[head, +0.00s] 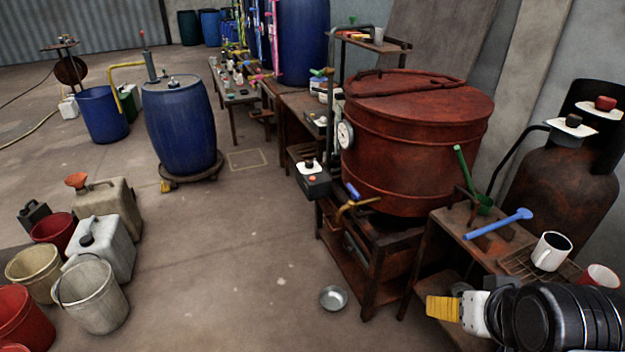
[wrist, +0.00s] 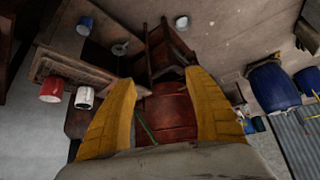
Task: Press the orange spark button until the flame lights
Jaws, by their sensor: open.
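The orange spark button (head: 313,178) is a small orange spot on a dark box (head: 313,188) at the left front of the red vat's stand in the head view. A black knob on a white plate (head: 309,166) sits on the same box. No flame shows under the red vat (head: 415,150). My gripper (head: 443,308) is at the lower right in the head view, well to the right of the box and apart from it. In the wrist view my gripper (wrist: 163,80) has its yellow fingers spread and empty, with the vat behind them. I cannot make out the button there.
A brass tap (head: 355,205) with a blue handle sticks out from the vat. A side table (head: 480,225) holds a green scoop (head: 468,175), a blue ladle (head: 500,222) and a white mug (head: 552,251). A metal bowl (head: 333,298) lies on the floor.

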